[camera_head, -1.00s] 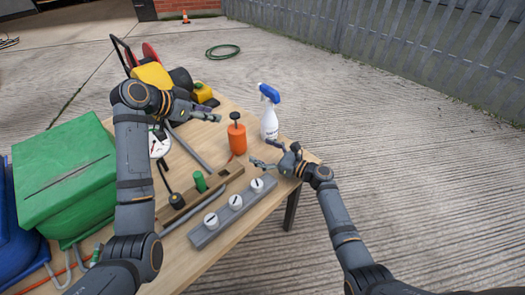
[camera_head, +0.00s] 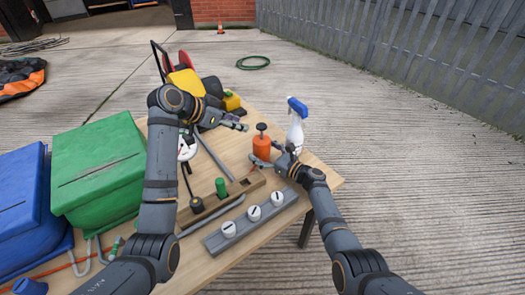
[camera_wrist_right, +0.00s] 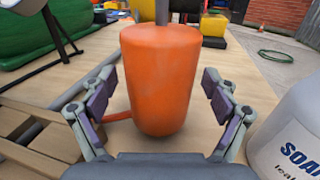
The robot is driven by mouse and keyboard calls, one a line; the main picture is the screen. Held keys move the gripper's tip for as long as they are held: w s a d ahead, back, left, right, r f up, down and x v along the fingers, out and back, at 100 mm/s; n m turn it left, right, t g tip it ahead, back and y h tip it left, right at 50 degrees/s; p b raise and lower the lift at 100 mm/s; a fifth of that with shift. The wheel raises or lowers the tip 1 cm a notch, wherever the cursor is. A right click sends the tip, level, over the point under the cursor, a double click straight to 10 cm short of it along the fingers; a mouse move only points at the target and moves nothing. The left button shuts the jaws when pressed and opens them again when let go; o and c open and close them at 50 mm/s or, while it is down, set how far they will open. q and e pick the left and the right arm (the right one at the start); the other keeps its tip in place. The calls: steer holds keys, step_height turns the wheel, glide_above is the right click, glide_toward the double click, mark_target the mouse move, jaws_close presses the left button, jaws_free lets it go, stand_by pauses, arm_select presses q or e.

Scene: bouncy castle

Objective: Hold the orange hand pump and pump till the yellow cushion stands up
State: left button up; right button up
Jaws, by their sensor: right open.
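The orange hand pump (camera_head: 262,147) stands upright on the wooden table, its dark knob (camera_head: 262,127) raised on top. My right gripper (camera_head: 268,154) is open at the pump's near side. In the right wrist view the pump body (camera_wrist_right: 160,75) rises between the parted fingers, with gaps on both sides. My left gripper (camera_head: 240,120) hovers to the left of the knob, apart from it; its finger opening is unclear. I cannot make out a yellow cushion for certain; a yellow shape (camera_head: 187,82) lies behind my left arm.
A white spray bottle (camera_head: 297,130) with a blue head stands close right of the pump. A grey strip with white dials (camera_head: 252,213) and a green peg (camera_head: 221,188) are nearer. Green (camera_head: 98,165) and blue (camera_head: 22,205) boxes stand at left.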

steer(key=shift+c, duration=0.2)
steer(key=c, duration=1.6)
arm_select(q)
jaws_close()
arm_select(e)
steer(key=shift+d, duration=0.1)
arm_select(q)
steer(key=s+a+r+t+h, duration=0.1)
steer(key=h, duration=0.1)
steer(key=s+a+r+t+h, duration=0.1)
steer(key=s+t+h, duration=0.1)
steer(key=shift+s+a+r, duration=0.1)
steer(key=shift+a+r, duration=0.3)
